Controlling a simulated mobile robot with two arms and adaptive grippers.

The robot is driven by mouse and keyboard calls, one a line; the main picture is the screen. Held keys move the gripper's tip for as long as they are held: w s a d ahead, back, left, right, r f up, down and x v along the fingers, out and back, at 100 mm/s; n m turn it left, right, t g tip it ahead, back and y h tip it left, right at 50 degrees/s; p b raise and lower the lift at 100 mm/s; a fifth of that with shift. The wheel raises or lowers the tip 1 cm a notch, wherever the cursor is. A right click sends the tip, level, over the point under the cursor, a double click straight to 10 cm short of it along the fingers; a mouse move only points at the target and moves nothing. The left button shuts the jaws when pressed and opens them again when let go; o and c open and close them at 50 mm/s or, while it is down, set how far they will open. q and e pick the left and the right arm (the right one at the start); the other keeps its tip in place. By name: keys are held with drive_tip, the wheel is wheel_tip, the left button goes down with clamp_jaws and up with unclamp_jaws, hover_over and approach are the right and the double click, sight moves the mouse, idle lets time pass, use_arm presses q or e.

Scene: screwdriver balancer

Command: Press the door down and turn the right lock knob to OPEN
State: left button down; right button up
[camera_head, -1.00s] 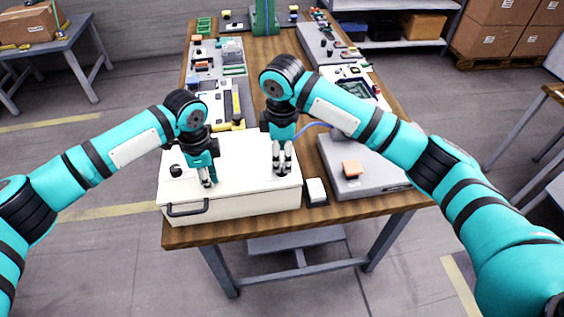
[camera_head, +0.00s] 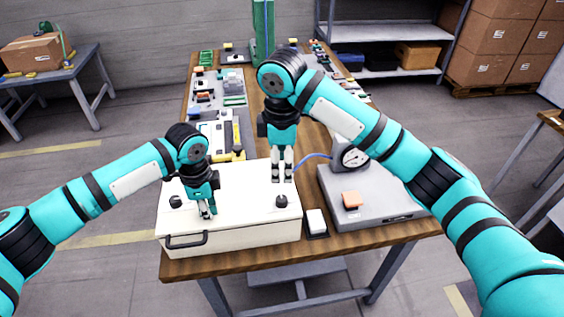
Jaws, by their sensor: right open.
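The cream box (camera_head: 245,228) with its flat door (camera_head: 240,192) on top lies at the front of the table. The door looks flat and closed. The black left lock knob (camera_head: 175,201) and the black right lock knob (camera_head: 281,201) stand on it. Any OPEN marking is too small to read. My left gripper (camera_head: 208,213) points down with its fingertips close together, at the door surface near the front edge, right of the left knob. My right gripper (camera_head: 282,180) is open and empty, above and behind the right knob, apart from it.
A black handle (camera_head: 186,242) is on the box front. Trays of parts fill the table behind.

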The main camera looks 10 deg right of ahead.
use_arm(q)
drive_tip(key=shift+r+p, duration=3.4)
drive_tip(key=shift+p, duration=0.1)
drive_tip(key=shift+w, duration=0.1)
drive_tip(key=shift+f, duration=0.1)
